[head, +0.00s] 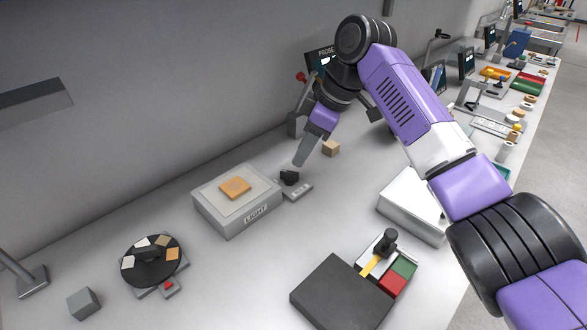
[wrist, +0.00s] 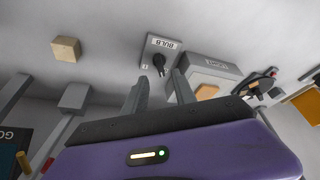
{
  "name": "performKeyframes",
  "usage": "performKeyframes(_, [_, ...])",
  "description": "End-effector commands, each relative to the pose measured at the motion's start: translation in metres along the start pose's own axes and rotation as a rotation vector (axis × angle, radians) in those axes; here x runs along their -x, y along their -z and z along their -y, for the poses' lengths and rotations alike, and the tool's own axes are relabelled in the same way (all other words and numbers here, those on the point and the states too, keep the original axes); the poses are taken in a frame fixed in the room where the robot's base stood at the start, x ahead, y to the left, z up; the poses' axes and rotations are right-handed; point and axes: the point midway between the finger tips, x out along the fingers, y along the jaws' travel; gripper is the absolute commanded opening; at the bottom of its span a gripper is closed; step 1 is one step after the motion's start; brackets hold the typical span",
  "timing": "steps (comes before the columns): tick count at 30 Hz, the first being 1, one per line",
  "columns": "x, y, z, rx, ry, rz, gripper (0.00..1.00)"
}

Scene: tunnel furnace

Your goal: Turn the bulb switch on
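The bulb switch is a grey plate labelled BULB (wrist: 150,51) with a black rotary knob (wrist: 159,61). In the head view the black knob (head: 290,177) and its plate (head: 299,191) lie on the bench, just right of the light box. My gripper (head: 300,163) points down close to the knob, slightly above and behind it in that view. In the wrist view my gripper (wrist: 159,77) is open, with the knob just beyond the gap between its fingertips. Contact with the knob cannot be seen. The light box (head: 236,208), labelled LIGHT, carries an orange square (head: 235,187).
A small wooden block (head: 331,148) sits right of the switch. A probe station (head: 321,58) stands behind my arm. A black round turntable (head: 140,275) is at left, a dark slab (head: 335,300) in front. The bench between light box and slab is clear.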

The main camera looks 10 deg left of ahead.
Motion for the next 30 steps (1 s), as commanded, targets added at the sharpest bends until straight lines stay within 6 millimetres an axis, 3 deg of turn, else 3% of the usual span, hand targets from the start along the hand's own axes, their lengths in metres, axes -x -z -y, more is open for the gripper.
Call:
performKeyframes(12, [-0.059,0.0,0.001,-0.001,0.001,0.0,0.33])
performKeyframes(24, [-0.068,0.0,0.0,0.0,-0.001,-0.001,0.33])
performKeyframes(30, [-0.067,0.0,0.0,0.0,-0.001,-0.001,0.0])
